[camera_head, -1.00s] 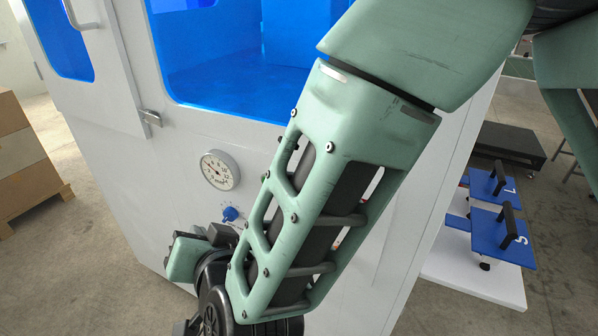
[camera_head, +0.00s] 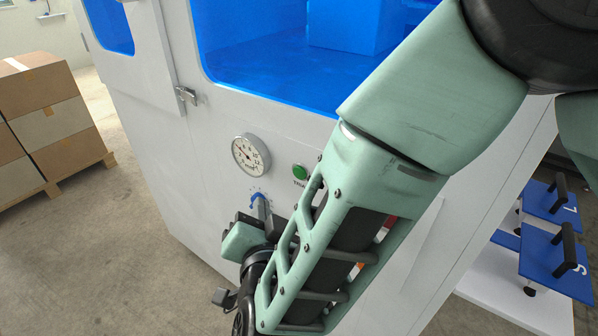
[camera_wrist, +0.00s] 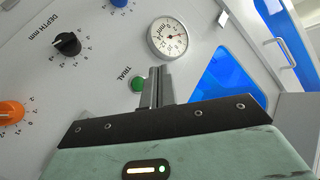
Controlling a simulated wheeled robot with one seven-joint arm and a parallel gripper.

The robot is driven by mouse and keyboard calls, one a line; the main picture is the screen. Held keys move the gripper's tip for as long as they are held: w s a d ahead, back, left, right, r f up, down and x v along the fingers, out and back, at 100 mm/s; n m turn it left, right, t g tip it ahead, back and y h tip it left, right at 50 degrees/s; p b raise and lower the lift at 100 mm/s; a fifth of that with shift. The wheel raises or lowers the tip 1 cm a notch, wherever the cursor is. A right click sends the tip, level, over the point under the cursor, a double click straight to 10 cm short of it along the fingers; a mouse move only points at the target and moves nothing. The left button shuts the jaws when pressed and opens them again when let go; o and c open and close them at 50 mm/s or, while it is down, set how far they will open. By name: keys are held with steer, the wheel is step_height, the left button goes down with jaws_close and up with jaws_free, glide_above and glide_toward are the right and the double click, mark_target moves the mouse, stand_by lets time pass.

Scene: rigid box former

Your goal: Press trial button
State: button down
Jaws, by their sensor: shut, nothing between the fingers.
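The green trial button (camera_head: 299,172) is on the white front panel, right of and below the gauge in the head view. It also shows in the wrist view, labelled TRIAL (camera_wrist: 138,84), just left of my fingers. My gripper (camera_wrist: 160,70) is shut and empty, its fingers pointing towards the panel. In the head view my gripper (camera_head: 262,201) is below and left of the button, in front of the blue knob. Whether the fingertips touch the panel I cannot tell, but they are not on the button.
A round gauge (camera_head: 250,155) is above the blue knob (camera_head: 254,196). A black depth knob (camera_wrist: 68,44) and an orange knob (camera_wrist: 11,113) share the panel. A blue window (camera_head: 290,70) is above. Stacked boxes (camera_head: 50,115) stand left; blue plates with handles (camera_head: 556,262) stand right.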

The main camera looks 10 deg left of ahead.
mark_target(293, 172)
steer(key=w+d, duration=0.3)
steer(key=w, duration=0.4)
steer(key=shift+w, duration=0.2)
stand_by(1.9)
steer(key=shift+w+d, duration=0.1)
steer(key=shift+w, duration=0.1)
steer(key=shift+w+d, duration=0.2)
steer(key=shift+w, duration=0.25)
stand_by(0.7)
stand_by(0.3)
steer(key=shift+s+a, duration=0.35)
steer(key=shift+s, duration=0.45)
steer(key=shift+s+a+b, duration=0.25)
steer(key=shift+s+a, duration=0.05)
steer(key=shift+s, duration=0.5)
steer(key=shift+s+a+b, duration=0.2)
steer(key=shift+s+a, duration=0.15)
steer(key=shift+s, duration=0.4)
steer(key=shift+s+a+b, duration=0.25)
steer(key=shift+s+a, duration=0.05)
steer(key=shift+s, duration=0.5)
